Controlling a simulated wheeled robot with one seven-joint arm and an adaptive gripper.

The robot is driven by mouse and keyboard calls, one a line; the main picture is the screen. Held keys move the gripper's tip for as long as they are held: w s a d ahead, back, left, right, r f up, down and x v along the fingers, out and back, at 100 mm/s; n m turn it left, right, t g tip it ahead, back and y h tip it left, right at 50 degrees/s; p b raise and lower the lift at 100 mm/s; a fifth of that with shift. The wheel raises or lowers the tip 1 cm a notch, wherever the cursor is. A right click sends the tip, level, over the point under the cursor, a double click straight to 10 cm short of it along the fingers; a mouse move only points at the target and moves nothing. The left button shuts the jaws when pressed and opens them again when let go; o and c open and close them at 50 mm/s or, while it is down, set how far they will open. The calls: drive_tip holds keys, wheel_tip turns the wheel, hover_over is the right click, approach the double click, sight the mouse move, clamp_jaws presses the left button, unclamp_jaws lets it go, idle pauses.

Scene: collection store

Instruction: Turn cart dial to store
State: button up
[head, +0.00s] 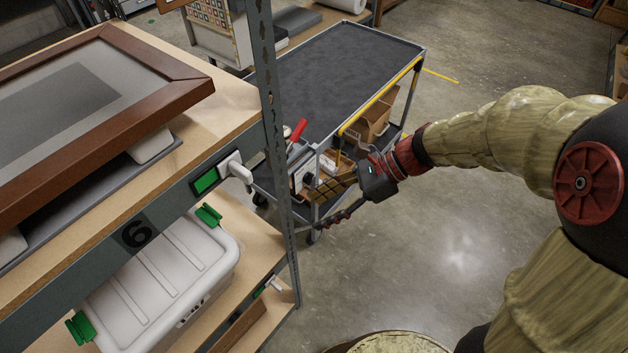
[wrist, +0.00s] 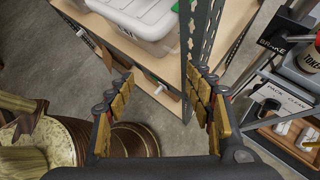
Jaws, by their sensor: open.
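The cart (head: 335,70) has a dark grey top, and a pale panel hangs at its near end. A dark round dial (head: 308,180) shows on that panel, partly behind my gripper. In the wrist view the panel (wrist: 290,90) is at the right edge, with the words PACK and CLEAN readable. A dark knob (wrist: 270,104) is just below the words; its pointing direction is too small to tell. My gripper (head: 328,204) is open and empty, in front of the cart's near end, apart from the dial. In the wrist view its fingers (wrist: 160,82) are spread over the shelf corner.
A shelf rack's metal post (head: 272,120) stands close left of the cart. The rack holds a framed picture (head: 80,100) and a white box (head: 160,265) with green clips. A red handle (head: 298,130) rises at the cart's corner. Floor on the right is clear.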

drive_tip(key=w+a+f+m+t+y+p, duration=0.1)
drive_tip(key=w+f+m+t+y, duration=0.15)
drive_tip(key=w+f+m, duration=0.4)
drive_tip(key=w+a+f+m+t+y, duration=0.1)
drive_tip(key=w+a+f+m+y, duration=0.2)
drive_tip(key=w+m, duration=0.55)
drive_tip(key=m+t+h+b, duration=0.1)
drive_tip(key=m+t, duration=0.8)
drive_tip(key=m, duration=0.8)
approach(309, 179)
drive_tip(key=x, duration=0.8)
drive_tip(key=shift+w+f, duration=0.2)
drive_tip(key=shift+f, duration=0.1)
drive_tip(key=shift+c, duration=0.4)
drive_tip(key=c, duration=1.1)
drive_tip(key=shift+n, duration=0.4)
